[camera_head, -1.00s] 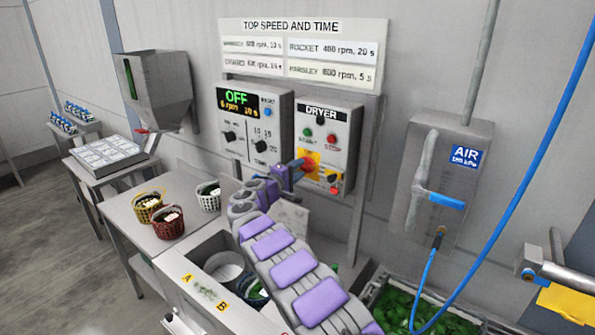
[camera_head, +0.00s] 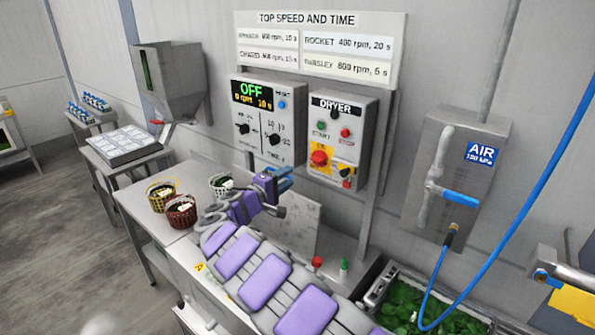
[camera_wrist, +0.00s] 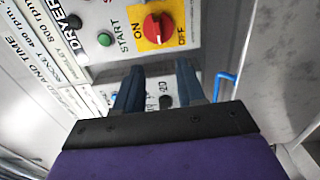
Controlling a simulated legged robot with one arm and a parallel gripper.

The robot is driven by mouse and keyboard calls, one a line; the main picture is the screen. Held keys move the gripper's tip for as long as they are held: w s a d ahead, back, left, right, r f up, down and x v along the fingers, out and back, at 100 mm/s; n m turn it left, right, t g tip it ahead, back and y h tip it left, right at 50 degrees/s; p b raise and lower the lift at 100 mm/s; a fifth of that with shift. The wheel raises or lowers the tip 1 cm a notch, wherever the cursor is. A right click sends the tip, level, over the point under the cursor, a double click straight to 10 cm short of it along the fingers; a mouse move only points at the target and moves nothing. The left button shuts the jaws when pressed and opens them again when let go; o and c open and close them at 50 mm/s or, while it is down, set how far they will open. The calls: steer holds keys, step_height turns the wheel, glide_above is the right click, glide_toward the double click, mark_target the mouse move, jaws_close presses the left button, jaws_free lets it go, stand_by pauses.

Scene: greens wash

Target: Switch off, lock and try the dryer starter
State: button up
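The grey dryer starter box (camera_head: 338,140) hangs on the stand's right, with green START and red STOP buttons. A small yellow patch with black and red parts (camera_head: 346,172) is at the box's lower right. My gripper (camera_head: 284,178) is left of and below the switch, apart from it. In the wrist view its two fingers (camera_wrist: 158,85) are apart with nothing gripped between them.
The speed panel (camera_head: 262,120), reading OFF, is left of the starter. Below stand a small red item (camera_head: 317,262) and a green one (camera_head: 344,265). Baskets (camera_head: 180,212) stand left. A grey air box (camera_head: 455,175) with a blue hose is right.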

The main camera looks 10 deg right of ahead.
steer(key=v, duration=0.5)
steer(key=shift+d, duration=0.1)
